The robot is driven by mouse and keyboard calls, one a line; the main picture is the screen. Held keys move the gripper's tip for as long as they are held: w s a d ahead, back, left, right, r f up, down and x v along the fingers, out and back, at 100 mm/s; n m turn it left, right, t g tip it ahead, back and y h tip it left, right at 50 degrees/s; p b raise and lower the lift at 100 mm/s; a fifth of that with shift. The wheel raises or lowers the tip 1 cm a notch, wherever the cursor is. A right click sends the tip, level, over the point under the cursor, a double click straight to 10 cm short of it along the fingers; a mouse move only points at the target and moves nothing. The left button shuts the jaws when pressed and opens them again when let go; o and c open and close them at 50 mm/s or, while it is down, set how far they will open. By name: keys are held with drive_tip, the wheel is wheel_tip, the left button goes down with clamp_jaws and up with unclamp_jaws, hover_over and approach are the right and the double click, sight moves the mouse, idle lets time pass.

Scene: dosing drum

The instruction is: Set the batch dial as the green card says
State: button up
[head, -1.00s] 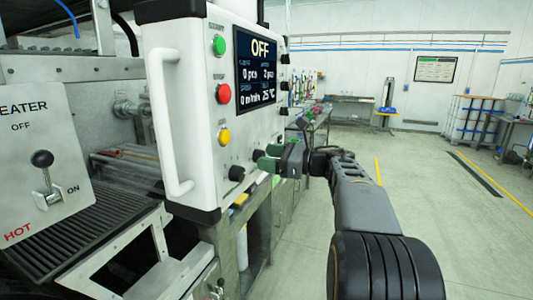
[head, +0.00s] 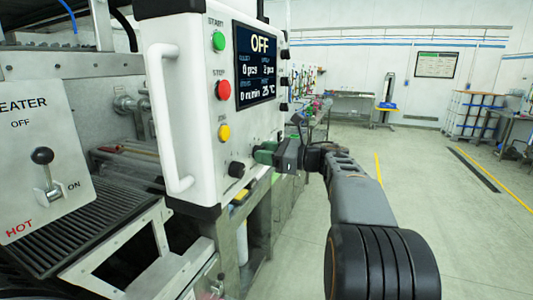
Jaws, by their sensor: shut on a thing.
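The white control box (head: 205,150) stands at centre left in the head view. Its screen (head: 256,65) reads OFF, with 0 pcs, 2 pcs, 0 m/min and what looks like 25 °C. A black dial (head: 237,169) sits free at the lower front of the box. My gripper (head: 263,153), with green fingers, is at the lower right of the box front, shut on a second dial there. The fingers hide that dial and its marks. I cannot read any dial labels. I see no green card in this view.
Green, red and yellow buttons (head: 223,90) run down the box front beside a white handle (head: 168,120). A heater panel with a lever (head: 45,175) is at the left. Open floor (head: 480,230) lies to the right.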

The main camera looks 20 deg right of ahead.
drive_tip(key=shift+m, duration=0.3)
drive_tip(key=shift+m+t+h+p, duration=0.35)
drive_tip(key=shift+m+p, duration=1)
drive_tip(key=shift+m, duration=5.4)
drive_tip(key=shift+m+t+h+p, duration=0.15)
drive_tip(key=shift+m+t+p, duration=0.75)
drive_tip(key=shift+m, duration=5.85)
drive_tip(key=shift+f+m+g+p, duration=0.1)
drive_tip(key=shift+m+g+p, duration=0.2)
drive_tip(key=shift+g+p, duration=0.2)
drive_tip(key=o, duration=0.9)
